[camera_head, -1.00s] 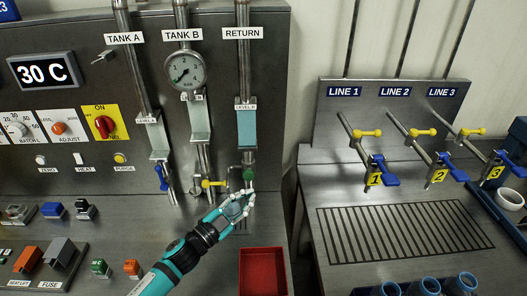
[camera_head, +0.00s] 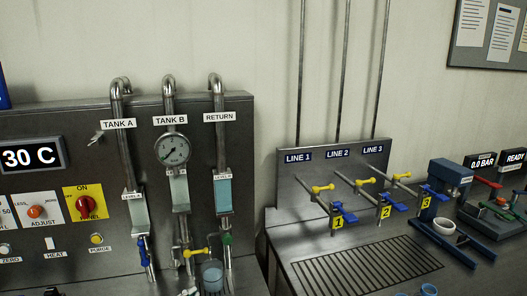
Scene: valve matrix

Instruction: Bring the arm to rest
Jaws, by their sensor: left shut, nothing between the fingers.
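Only a pale bit of my left gripper (camera_head: 189,291) shows at the bottom edge, just left of a clear beaker. The rest of that arm is out of view, and nothing shows held. The beaker (camera_head: 212,276) stands under the return pipe, with a green valve (camera_head: 226,239) and a yellow-handled valve (camera_head: 193,253) close above it. The gripper tip looks apart from the beaker, though the gap is small. My right gripper is not in view.
The tank panel (camera_head: 70,130) fills the left, with a pressure gauge (camera_head: 172,149). At right is a bench with a slotted drain (camera_head: 365,268), yellow and blue line valves (camera_head: 340,214), and a blue device (camera_head: 450,190). Open wall lies above both.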

